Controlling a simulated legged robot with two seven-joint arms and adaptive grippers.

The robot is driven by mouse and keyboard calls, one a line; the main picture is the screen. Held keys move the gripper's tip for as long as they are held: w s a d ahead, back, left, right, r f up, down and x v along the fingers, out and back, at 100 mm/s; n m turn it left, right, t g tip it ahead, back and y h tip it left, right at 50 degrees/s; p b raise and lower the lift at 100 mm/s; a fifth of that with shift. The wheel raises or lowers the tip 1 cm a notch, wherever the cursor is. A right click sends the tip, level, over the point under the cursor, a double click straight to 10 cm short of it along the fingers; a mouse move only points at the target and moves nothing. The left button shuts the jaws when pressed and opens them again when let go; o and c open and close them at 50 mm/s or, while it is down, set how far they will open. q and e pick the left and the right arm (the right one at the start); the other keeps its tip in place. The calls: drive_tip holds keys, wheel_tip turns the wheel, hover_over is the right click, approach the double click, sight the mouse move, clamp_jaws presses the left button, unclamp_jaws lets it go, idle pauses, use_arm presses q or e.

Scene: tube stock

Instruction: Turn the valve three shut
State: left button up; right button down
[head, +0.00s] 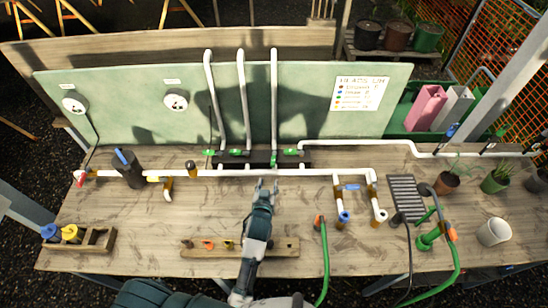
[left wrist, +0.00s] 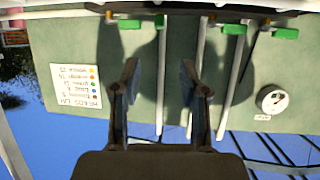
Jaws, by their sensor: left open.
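Several green-handled valves sit in a row at the foot of white upright pipes, against the green back panel. In the head view one green handle (head: 293,152) is at the row's right and another (head: 209,152) at its left. In the left wrist view, seen upside down, green handles (left wrist: 235,29) run along the top edge. I cannot read a number that marks valve three. My left gripper (head: 266,184) is open and empty, just in front of the horizontal white pipe and below the row. Its spread fingers (left wrist: 165,80) show in the left wrist view, apart from the handles. My right gripper is not in view.
A chart (head: 360,94) and two round gauges (head: 176,101) are on the panel. A white pipe (head: 330,173) crosses the bench. A wooden strip (head: 285,246), a green hose (head: 324,265), a grate (head: 407,195) and pots (head: 447,182) lie nearer or right.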

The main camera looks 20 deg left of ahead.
use_arm(q)
approach(273, 162)
drive_tip(key=x, duration=0.9)
drive_tip(key=shift+d, duration=0.2)
drive_tip(key=shift+w+a+f, duration=0.1)
drive_tip(key=shift+w+a, duration=0.05)
drive_tip(key=shift+w, duration=0.1)
drive_tip(key=shift+w+a+f, duration=0.1)
drive_tip(key=shift+w+a, duration=0.05)
drive_tip(key=shift+a, duration=0.05)
drive_tip(key=c, duration=0.8)
drive_tip(key=shift+d, duration=0.15)
clamp_jaws()
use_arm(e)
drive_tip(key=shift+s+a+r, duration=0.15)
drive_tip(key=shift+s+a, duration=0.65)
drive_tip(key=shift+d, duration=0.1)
